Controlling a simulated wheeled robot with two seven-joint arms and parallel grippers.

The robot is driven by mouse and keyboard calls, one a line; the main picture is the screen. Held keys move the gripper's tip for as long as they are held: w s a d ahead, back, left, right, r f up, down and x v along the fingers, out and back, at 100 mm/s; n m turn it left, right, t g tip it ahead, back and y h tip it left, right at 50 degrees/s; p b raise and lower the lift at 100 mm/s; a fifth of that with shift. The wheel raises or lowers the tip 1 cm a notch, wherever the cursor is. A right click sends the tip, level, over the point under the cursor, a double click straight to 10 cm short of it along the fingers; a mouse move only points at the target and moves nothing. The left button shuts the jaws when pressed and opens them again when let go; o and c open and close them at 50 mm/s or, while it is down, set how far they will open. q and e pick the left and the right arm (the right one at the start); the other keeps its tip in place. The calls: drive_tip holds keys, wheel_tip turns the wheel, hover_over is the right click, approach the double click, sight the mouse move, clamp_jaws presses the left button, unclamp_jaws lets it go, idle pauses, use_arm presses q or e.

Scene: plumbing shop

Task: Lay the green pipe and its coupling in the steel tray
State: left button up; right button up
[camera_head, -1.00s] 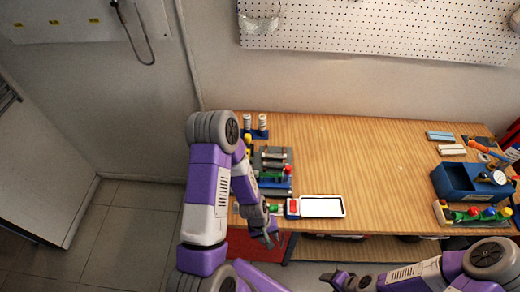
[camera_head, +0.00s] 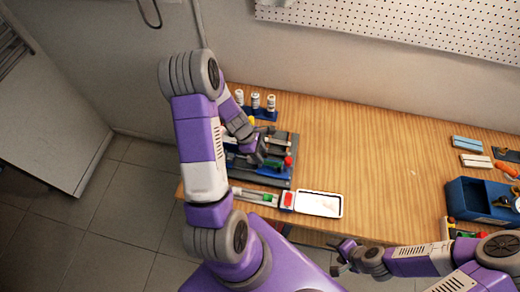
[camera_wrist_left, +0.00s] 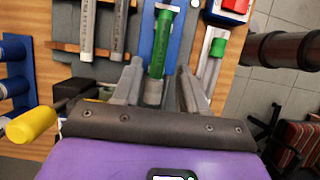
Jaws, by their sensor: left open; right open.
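In the left wrist view a green pipe (camera_wrist_left: 161,45) lies over a blue base, between the two fingers of my left gripper (camera_wrist_left: 158,75). The fingers are open on either side; a grey piece shows at the pipe's near end, and I cannot tell if it is the coupling. In the head view my left gripper (camera_head: 262,155) is low over the rack. Another green piece (camera_wrist_left: 218,46) lies in a narrow pale channel, beside a red block (camera_head: 287,199). A shallow pale-rimmed rectangle (camera_head: 341,206), possibly the steel tray, lies right of it. My right gripper (camera_head: 342,256) is open and empty, by the table's front edge.
Grey pipes (camera_wrist_left: 88,30) lie left of the green pipe. A yellow-ended tool (camera_wrist_left: 30,125) is close to my left gripper. White cylinders (camera_head: 255,101) stand at the back left. A blue bin (camera_head: 470,205) stands at the right; the middle of the table (camera_head: 375,160) is clear.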

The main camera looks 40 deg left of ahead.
sight(266, 161)
use_arm(q)
drive_tip(key=shift+w+d+f, duration=0.15)
drive_tip(key=shift+w+f, duration=0.1)
drive_tip(key=shift+f, duration=0.25)
drive_tip(key=shift+s+d+f+b, duration=0.1)
drive_tip(key=shift+d+f+b, duration=0.05)
drive_tip(key=shift+f+b, duration=0.35)
drive_tip(key=shift+s+d+f+b, duration=0.1)
drive_tip(key=shift+d+f+b, duration=0.05)
drive_tip(key=shift+f+b, duration=0.3)
drive_tip(key=shift+w+d+f+b, duration=0.2)
drive_tip(key=shift+w+f+b, duration=0.05)
drive_tip(key=shift+f+b, duration=0.2)
drive_tip(key=shift+w+d+f+b, duration=0.15)
drive_tip(key=shift+w+f+b, duration=0.05)
drive_tip(key=shift+f+b, duration=0.2)
drive_tip(key=shift+d+f, duration=0.15)
drive_tip(key=shift+f, duration=0.15)
drive_tip(key=c, duration=0.7)
drive_tip(key=shift+r, duration=0.1)
